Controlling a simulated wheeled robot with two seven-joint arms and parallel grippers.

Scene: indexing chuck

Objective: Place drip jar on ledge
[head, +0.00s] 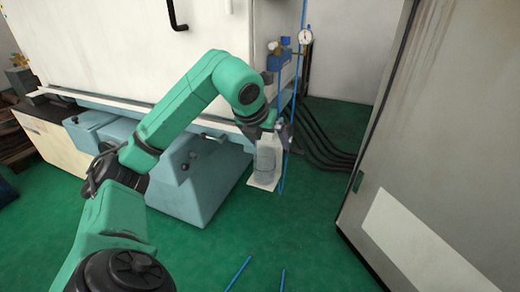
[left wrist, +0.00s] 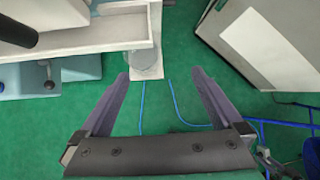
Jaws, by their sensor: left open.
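The drip jar (head: 266,162), a clear greyish cylinder, stands upright on a small white ledge (head: 258,184) at the lower right corner of the machine. My left gripper (head: 284,137) is at the top of the jar, on its right side in the head view. In the left wrist view the left gripper (left wrist: 160,74) is open with nothing between its fingers. There the jar (left wrist: 147,63) shows faintly beyond the fingertips, nearer the left finger. Whether a finger touches the jar I cannot tell. My right gripper is not in view.
Black cables (head: 325,150) run down behind. A grey cabinet (head: 440,130) stands at right. The green floor (head: 310,225) between is mostly clear.

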